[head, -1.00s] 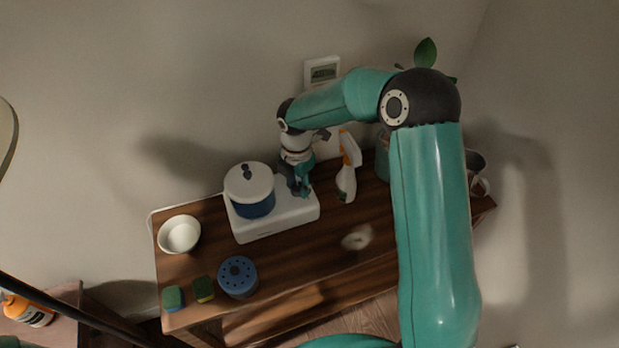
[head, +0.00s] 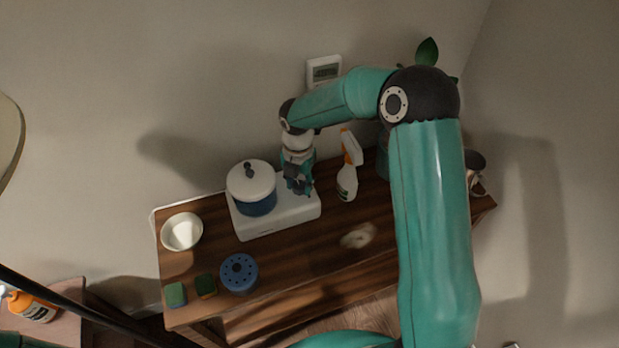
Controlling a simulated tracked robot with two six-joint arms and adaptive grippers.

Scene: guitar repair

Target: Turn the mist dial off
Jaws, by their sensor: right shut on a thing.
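A white flat unit (head: 280,219) sits on the wooden table, with a blue round pot with a white lid (head: 251,181) on its left part. My right gripper (head: 300,188) points down onto the right part of the white unit, beside the pot. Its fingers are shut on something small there. The mist dial itself cannot be made out; the gripper covers that spot. My left gripper is not in view.
A white spray bottle (head: 348,180) with an orange trigger stands close right of the gripper. A wall display (head: 324,71) is behind.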

